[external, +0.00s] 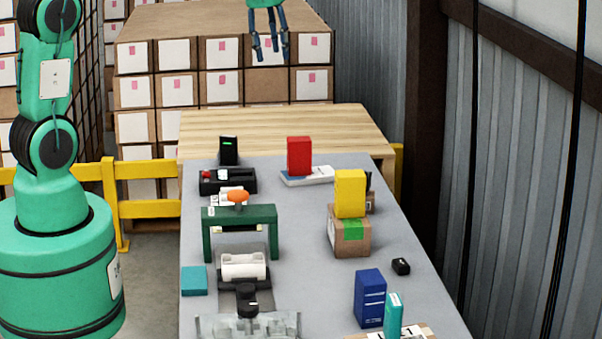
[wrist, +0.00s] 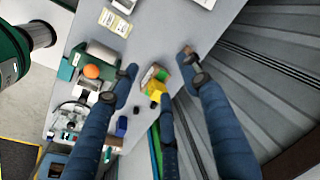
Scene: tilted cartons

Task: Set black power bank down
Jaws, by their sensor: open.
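A black upright block with a small green light, which looks like the power bank (external: 229,150), stands at the far left of the grey table. It is at or just behind a low black tray (external: 228,181); I cannot tell whether it rests in it. My gripper (external: 268,52) is high above the far end of the table, fingers hanging down, spread open and empty. In the wrist view my gripper (wrist: 159,65) also shows its dark blue fingers apart with nothing between them. I cannot make out the power bank in the wrist view.
A red box (external: 299,155) stands on a white item at the back. A yellow box (external: 349,193) tops a tilted carton (external: 349,238). A green frame (external: 240,216), blue box (external: 370,297) and small black block (external: 401,266) stand nearer. The table's middle has free room.

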